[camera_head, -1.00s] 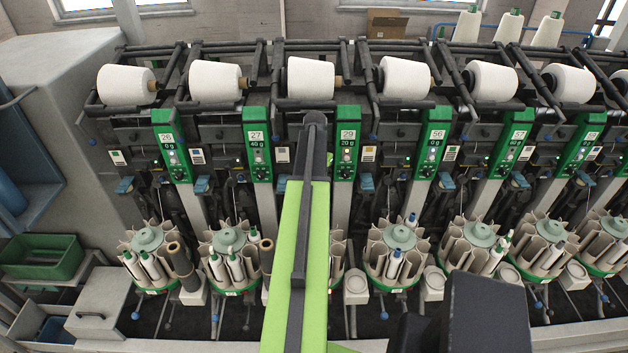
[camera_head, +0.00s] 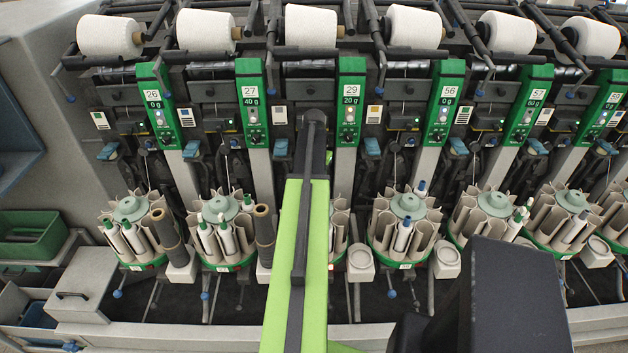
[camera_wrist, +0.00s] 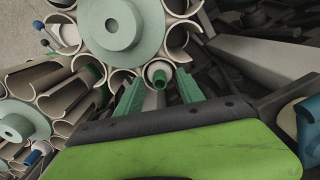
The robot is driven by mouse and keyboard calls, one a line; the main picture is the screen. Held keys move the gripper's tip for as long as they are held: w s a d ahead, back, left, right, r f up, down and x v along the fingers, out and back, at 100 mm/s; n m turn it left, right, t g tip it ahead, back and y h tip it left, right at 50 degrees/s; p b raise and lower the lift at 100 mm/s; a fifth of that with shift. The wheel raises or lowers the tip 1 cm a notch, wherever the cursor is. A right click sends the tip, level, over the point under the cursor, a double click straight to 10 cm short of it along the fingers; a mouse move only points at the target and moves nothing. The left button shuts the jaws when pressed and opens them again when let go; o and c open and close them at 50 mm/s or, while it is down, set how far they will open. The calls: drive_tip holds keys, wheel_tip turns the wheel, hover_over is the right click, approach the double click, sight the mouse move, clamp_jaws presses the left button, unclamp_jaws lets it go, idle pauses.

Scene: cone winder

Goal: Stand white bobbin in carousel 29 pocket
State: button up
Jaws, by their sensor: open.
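My gripper (camera_wrist: 160,92) shows in the wrist view with its two green fingers apart. My gripper is hidden there.
Carousel 56 (camera_head: 408,205), with blue-tipped bobbins, stands right. A second carousel hub (camera_wrist: 18,128) shows lower left in the wrist view. Grey machine parts (camera_wrist: 260,60) are at right.

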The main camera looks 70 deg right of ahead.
drive_tip(key=shift+f, duration=0.8)
drive_tip(key=shift+r, duration=0.1)
clamp_jaws()
drive_tip(key=shift+r, duration=0.1)
drive_tip(key=shift+r+p, duration=0.45)
drive_tip(key=shift+r, duration=0.05)
drive_tip(key=shift+s+r, duration=0.1)
wheel_tip(320, 180, up, 4)
drive_tip(key=p, duration=0.4)
drive_tip(key=shift+r, duration=0.15)
drive_tip(key=shift+p, duration=0.3)
